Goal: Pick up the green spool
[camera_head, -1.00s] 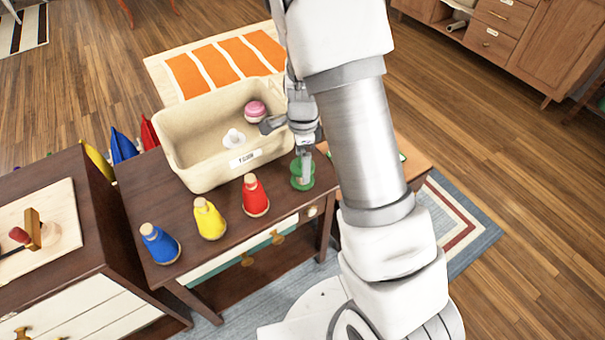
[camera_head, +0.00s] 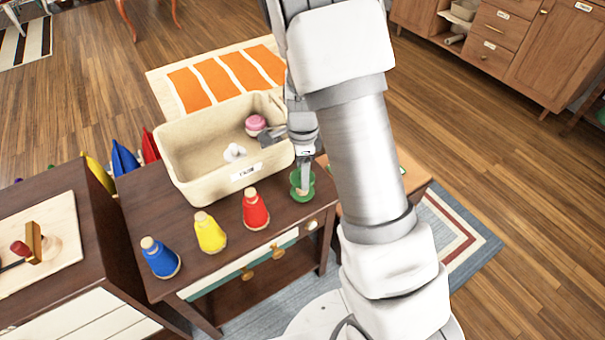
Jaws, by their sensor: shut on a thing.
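The green spool (camera_head: 296,194) is at the right end of the dark wooden table (camera_head: 222,264), just right of the red bottle-shaped piece. My gripper (camera_head: 304,184) points down at it from above, with its fingertips at the spool. It is shut on the spool, though the arm and wrist hide part of the grip. The spool is at or very near the tabletop; I cannot tell whether it touches the wood.
A cream bin (camera_head: 190,160) stands behind, holding a pink round thing (camera_head: 255,124) and a white thing (camera_head: 234,152). Red (camera_head: 255,210), yellow (camera_head: 209,232) and blue (camera_head: 159,258) cork-topped pieces line the table's front. A board (camera_head: 45,225) lies on the left cabinet.

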